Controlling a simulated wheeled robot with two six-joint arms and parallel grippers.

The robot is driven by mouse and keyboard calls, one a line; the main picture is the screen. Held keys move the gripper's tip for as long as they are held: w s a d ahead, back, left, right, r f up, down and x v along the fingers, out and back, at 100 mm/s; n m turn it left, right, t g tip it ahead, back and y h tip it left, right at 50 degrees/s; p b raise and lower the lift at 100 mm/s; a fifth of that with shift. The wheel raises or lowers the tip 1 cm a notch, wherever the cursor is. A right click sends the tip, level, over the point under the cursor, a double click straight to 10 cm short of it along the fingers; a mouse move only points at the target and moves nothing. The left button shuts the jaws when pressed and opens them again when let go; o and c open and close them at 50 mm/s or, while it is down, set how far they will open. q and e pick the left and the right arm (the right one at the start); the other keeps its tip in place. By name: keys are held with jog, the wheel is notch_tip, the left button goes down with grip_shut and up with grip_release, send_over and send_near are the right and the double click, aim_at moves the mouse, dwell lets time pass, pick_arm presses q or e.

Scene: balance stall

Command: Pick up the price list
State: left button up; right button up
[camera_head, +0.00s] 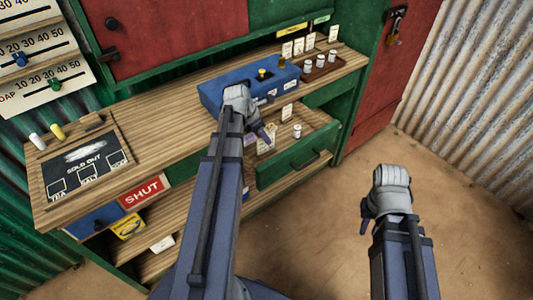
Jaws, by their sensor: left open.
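No sheet is clearly marked as the price list, so I cannot tell which item it is. A black slate (92,163) with a wood frame lies on the left of the counter, with "SOLD OUT" and several labelled boxes on it. My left gripper (262,132) is open, between the blue box (212,92) and the drawer in the picture. My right gripper (368,218) hangs over the bare floor, apart from everything; its jaw opening is not clear.
A wooden tray (320,69) with white pots and cards sits at the counter's right end. A red "SHUT" sign (142,191) is on the counter front. Numbered boards (40,50) hang upper left. The floor at right is clear.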

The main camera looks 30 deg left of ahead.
aim_at(273, 147)
pick_arm(q)
jog(key=shift+w+b+x, duration=0.1)
jog(key=shift+b+x, duration=1.05)
jog(key=shift+x, duration=0.2)
jog(key=shift+w+b+x, duration=0.15)
jog(key=shift+b+x, duration=0.95)
jog(key=shift+x, duration=0.25)
jog(key=shift+r, duration=0.2)
grip_shut()
